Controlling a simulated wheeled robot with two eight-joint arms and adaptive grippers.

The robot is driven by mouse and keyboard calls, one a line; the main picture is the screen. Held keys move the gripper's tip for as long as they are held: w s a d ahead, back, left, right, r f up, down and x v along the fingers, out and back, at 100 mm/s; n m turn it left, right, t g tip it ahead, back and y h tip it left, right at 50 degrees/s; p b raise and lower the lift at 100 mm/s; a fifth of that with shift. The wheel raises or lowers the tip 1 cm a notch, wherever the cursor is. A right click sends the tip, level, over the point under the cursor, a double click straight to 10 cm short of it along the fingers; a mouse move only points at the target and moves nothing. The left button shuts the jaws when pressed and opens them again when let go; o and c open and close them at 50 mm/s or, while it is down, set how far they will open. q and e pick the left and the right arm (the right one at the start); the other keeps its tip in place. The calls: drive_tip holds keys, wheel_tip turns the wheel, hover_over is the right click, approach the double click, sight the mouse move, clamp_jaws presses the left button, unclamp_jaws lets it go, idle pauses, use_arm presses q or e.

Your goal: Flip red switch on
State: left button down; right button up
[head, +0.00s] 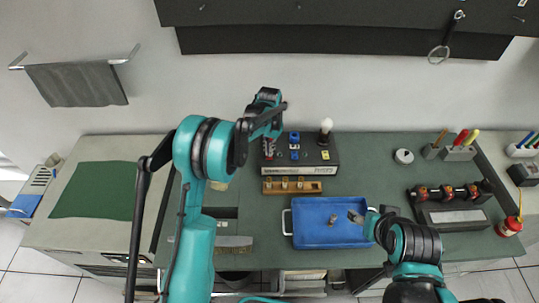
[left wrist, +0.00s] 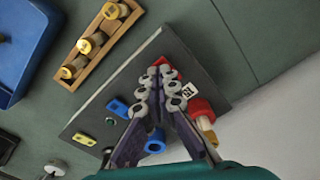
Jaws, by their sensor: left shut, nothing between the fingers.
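A black switch panel (head: 310,170) lies on the bench near the wall; it also fills the middle of the left wrist view (left wrist: 85,120). In the left wrist view, a red part (left wrist: 160,62) shows just beyond my left fingertips, and a second red piece (left wrist: 200,108) with a cream stub sits to their right. Which is the switch, and its position, I cannot tell. Blue parts (head: 294,155) sit beside them. My left gripper (left wrist: 168,78) is shut and empty over the panel; whether it touches is unclear. My right gripper (head: 360,217) is over the blue tray, its fingers unclear.
The blue tray (head: 310,235) holds a small object. A wooden block (head: 291,187) with several gold-topped pegs stands in front of the panel. A white-knobbed lever (head: 326,126) rises at the panel's back right. The bench right of the panel is clear around a white disc (head: 403,156).

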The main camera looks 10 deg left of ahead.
sight(269, 158)
use_arm(q)
drive_tip(key=shift+f+b, duration=0.8)
drive_tip(key=shift+f, duration=0.25)
idle(0.4)
drive_tip(key=shift+r+p, duration=1.8)
drive_tip(key=shift+r, duration=1.75)
